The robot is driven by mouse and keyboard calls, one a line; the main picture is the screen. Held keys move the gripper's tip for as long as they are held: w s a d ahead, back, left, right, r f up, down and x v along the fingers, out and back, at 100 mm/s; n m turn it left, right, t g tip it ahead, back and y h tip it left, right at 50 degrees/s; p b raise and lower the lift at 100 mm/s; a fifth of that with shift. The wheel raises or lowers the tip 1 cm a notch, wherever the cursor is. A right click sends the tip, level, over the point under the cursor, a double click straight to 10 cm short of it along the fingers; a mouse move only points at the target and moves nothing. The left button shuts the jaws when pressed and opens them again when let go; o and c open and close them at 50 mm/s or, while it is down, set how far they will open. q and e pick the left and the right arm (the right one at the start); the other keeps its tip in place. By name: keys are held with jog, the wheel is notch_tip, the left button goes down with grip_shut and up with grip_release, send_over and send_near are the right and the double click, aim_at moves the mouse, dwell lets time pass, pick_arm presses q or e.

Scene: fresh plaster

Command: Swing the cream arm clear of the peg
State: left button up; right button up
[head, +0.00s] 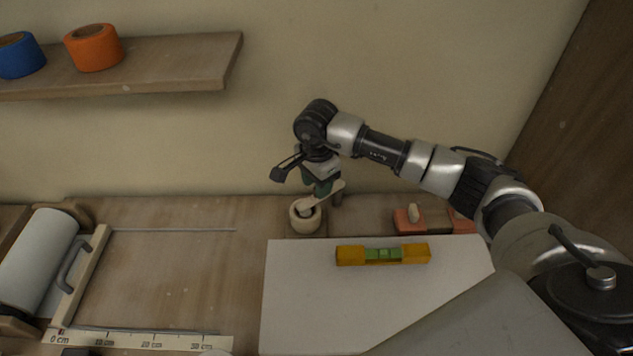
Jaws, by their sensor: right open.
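The cream arm (331,192) is a short bar. It slants up to the right from a round, cup-like cream base (305,219) on the back of the bench. A small brown peg (338,199) stands by the arm's outer end. I cannot tell whether they touch. My right gripper (321,189) reaches down from above with its jaws open, right at the cream arm. Its fingertips partly hide the arm, and contact is unclear. My left gripper is not in view.
A yellow level with a green middle (383,254) lies on a white board (300,290) in front. Orange blocks (407,220) sit to the right. A paper roll (40,255) and a ruler (140,341) are at left. A shelf (170,65) with tape rolls hangs above.

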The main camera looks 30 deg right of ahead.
jog(key=shift+f, duration=0.65)
grip_shut()
